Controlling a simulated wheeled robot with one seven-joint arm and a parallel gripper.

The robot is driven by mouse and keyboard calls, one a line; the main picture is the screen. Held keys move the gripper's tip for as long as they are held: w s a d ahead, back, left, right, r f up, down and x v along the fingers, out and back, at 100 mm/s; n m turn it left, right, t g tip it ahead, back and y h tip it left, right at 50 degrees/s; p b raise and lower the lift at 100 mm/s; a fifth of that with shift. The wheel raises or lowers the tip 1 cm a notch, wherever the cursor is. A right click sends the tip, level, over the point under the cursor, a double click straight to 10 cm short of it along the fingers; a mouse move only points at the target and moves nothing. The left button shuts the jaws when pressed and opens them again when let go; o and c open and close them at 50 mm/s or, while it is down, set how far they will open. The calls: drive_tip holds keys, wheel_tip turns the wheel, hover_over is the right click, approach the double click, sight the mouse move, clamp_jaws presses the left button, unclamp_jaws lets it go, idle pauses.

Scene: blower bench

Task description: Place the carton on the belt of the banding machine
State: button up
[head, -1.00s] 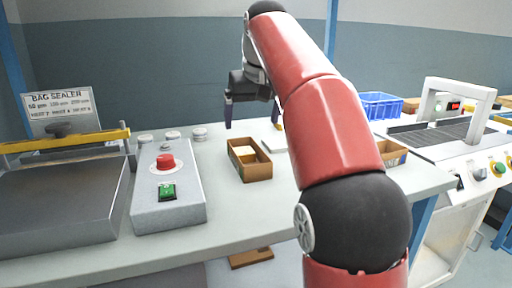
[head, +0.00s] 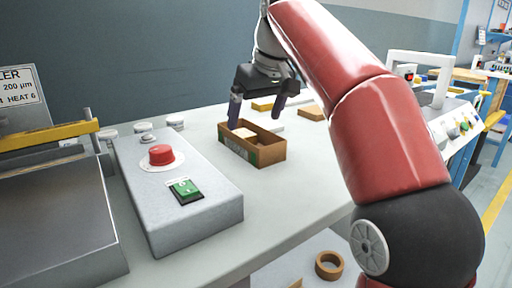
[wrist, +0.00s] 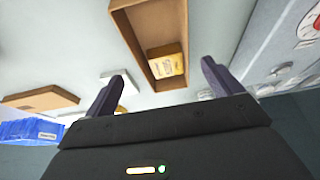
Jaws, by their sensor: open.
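The carton (head: 265,150) is a small open brown box on the grey bench, right of the sealer's control box. A yellowish packet (wrist: 165,62) lies inside it, seen in the wrist view. My gripper (head: 256,112) is open above and just behind the carton in the head view. In the wrist view the carton (wrist: 128,28) lies ahead of and between my two fingers, and nothing is between the fingertips. The banding machine (head: 440,100) stands at the right with a white arch. Its belt is mostly hidden behind my arm.
The bag sealer's control box (head: 170,190) with a red button stands left of the carton. Several round white pieces (head: 147,130) stand behind it. Another brown box (wrist: 40,99) and a blue crate (wrist: 30,131) show in the wrist view. A tape roll (head: 328,265) lies below the bench.

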sight(249, 137)
drive_tip(key=x, duration=0.1)
drive_tip(key=b+x, duration=0.1)
drive_tip(key=x, duration=0.1)
drive_tip(key=b+x, duration=0.1)
drive_tip(key=x, duration=0.1)
drive_tip(key=shift+s+a+f, duration=0.15)
drive_tip(key=shift+s+f, duration=0.1)
drive_tip(key=shift+f, duration=0.05)
drive_tip(key=shift+w+a+f, duration=0.1)
drive_tip(key=shift+w+f, duration=0.1)
drive_tip(key=shift+f, duration=0.15)
drive_tip(key=shift+c, duration=0.4)
drive_tip(key=shift+r, duration=0.1)
drive_tip(key=c, duration=1.1)
drive_tip(key=shift+r, duration=0.1)
